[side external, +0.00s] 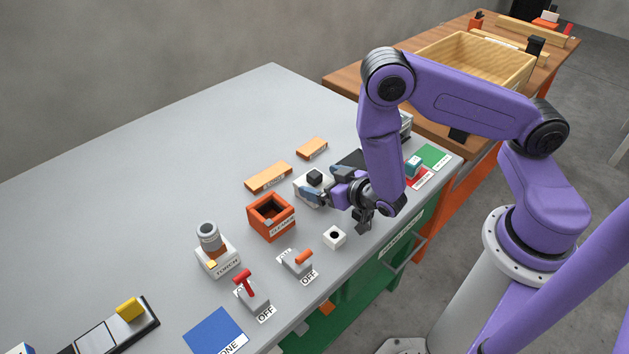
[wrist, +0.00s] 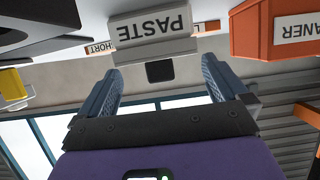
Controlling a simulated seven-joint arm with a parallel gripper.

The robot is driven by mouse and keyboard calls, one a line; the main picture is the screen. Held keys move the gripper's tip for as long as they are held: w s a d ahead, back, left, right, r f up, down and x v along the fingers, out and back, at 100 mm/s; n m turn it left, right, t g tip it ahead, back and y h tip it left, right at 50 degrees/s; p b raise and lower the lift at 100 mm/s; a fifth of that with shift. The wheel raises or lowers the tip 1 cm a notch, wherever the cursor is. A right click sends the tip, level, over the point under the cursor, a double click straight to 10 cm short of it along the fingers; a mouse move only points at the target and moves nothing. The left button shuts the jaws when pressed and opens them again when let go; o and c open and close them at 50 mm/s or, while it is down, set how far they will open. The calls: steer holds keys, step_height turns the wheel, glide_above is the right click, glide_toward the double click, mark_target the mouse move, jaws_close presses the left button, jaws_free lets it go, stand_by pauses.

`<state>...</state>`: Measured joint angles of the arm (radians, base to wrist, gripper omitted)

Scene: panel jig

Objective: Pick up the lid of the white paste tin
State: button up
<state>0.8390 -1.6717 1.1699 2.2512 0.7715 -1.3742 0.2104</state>
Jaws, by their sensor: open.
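The white paste tin (side external: 300,188) stands on the grey bench. Its front carries the word PASTE, upside down in the wrist view (wrist: 150,25). The lid (wrist: 157,50) is a pale slab on the tin with a dark square knob (wrist: 160,71), which also shows in the side view (side external: 315,177). My gripper (wrist: 161,72) is open, and the knob appears between its two blue-grey fingertips in the wrist view. In the side view my gripper (side external: 321,185) is at the tin, held low and roughly level. I cannot tell whether a finger touches the knob.
An orange open cleaner box (side external: 271,217) stands beside the tin. Orange-brown bars (side external: 268,177) lie behind.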

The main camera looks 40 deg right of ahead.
steer(key=shift+x, duration=1.35)
steer(key=c, duration=0.9)
